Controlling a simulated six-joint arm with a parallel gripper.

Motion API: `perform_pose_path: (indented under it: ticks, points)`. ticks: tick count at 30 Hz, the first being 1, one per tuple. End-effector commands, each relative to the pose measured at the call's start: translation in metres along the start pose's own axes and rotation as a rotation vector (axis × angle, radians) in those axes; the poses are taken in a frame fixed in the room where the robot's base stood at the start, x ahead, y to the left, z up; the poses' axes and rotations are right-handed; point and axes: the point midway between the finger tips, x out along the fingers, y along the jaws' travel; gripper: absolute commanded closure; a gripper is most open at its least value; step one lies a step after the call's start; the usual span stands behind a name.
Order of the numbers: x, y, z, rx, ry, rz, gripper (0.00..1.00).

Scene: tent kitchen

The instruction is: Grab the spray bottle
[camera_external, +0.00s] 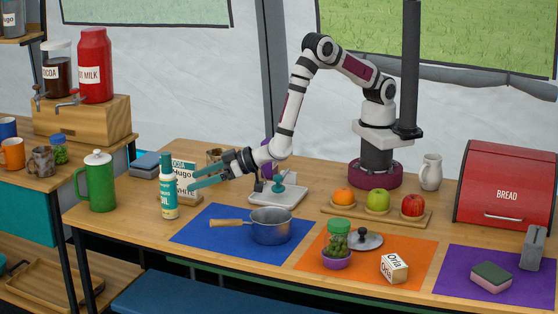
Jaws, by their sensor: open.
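A spray bottle (169,199) with a teal cap and a white and teal label stands upright on the wooden table, left of the blue mat. My gripper (192,178) is open, with its teal fingers pointing left toward the bottle's upper part. The fingertips are close to the bottle's right side in the picture. I cannot tell whether the bottle is between the fingers or just beyond them. A white labelled box behind the gripper is partly hidden by it.
A green jug (99,182) stands left of the bottle. A labelled box (184,170) is close behind it. A pot (270,226) with a wooden handle sits on the blue mat (205,240) to the right. Bare table lies in front of the bottle.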

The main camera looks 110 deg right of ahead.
Motion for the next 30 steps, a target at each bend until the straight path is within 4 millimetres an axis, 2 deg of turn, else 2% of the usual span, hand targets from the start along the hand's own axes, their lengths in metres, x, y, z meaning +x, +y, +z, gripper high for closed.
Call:
perform_pose_path:
  ticks: [3, 6, 11, 18, 21, 26, 30]
  points:
    - [0.036, 0.001, 0.0, 0.001, 0.0, 0.003, 0.07]
    - [0.058, 0.001, 0.0, 0.001, 0.001, 0.003, 0.07]
    - [0.076, 0.0, -0.001, 0.0, 0.001, 0.001, 0.07]
    - [0.119, 0.001, -0.003, -0.001, 0.001, 0.001, 0.07]
    - [0.127, 0.001, -0.003, 0.0, 0.001, 0.002, 0.07]
    - [0.127, 0.001, -0.004, 0.0, 0.001, 0.001, 0.07]
    - [0.126, 0.001, -0.004, -0.001, 0.001, 0.001, 0.29]
